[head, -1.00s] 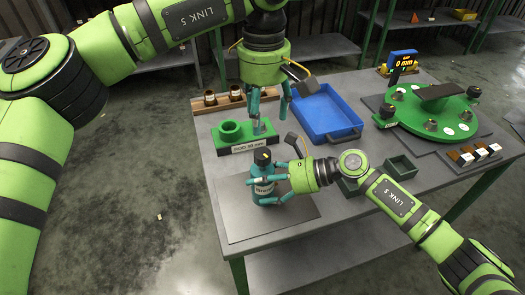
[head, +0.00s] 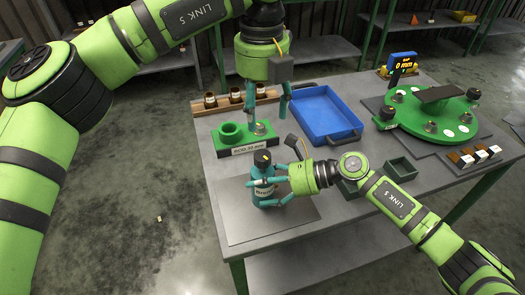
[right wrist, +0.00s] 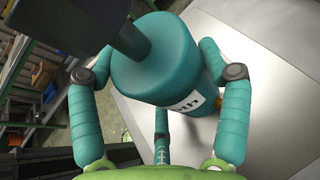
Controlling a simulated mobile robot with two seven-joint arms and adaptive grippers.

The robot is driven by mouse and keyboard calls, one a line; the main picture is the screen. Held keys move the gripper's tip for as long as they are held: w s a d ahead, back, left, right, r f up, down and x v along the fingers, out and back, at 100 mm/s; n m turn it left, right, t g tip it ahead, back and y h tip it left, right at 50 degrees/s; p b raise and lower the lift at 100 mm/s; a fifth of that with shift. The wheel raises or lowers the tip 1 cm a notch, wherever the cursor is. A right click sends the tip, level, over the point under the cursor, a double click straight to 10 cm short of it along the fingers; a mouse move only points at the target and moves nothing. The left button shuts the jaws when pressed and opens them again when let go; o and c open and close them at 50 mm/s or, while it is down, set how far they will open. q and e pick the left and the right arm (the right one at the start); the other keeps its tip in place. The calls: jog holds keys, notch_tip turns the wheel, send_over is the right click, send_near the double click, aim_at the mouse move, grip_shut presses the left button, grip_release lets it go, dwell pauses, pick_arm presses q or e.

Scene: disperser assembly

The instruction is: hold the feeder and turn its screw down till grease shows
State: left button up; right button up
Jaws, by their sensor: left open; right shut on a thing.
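The feeder (head: 264,172) is a teal cylinder with a white label and a dark screw knob (head: 262,156) on top. It stands upright on a grey mat (head: 240,228) near the table's front. My right gripper (head: 266,195) is shut around the feeder's body from the right. In the right wrist view, the feeder (right wrist: 162,65) sits between the teal fingers, its dark knob (right wrist: 120,28) pointing to the upper left. My left gripper (head: 268,112) is open and empty above the green block behind the feeder.
The green block (head: 229,133) with a ring and a number plate stands behind the feeder. A blue tray (head: 322,112) lies to its right. A wooden rack (head: 222,107) with brown cups is at the back. Green bins (head: 402,168) and a green round fixture (head: 425,115) are right.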

aim_at(262, 155)
pick_arm(q)
notch_tip(262, 155, down, 12)
jog(key=shift+f, duration=0.1)
dwell(0.5)
jog(key=c, duration=1.1)
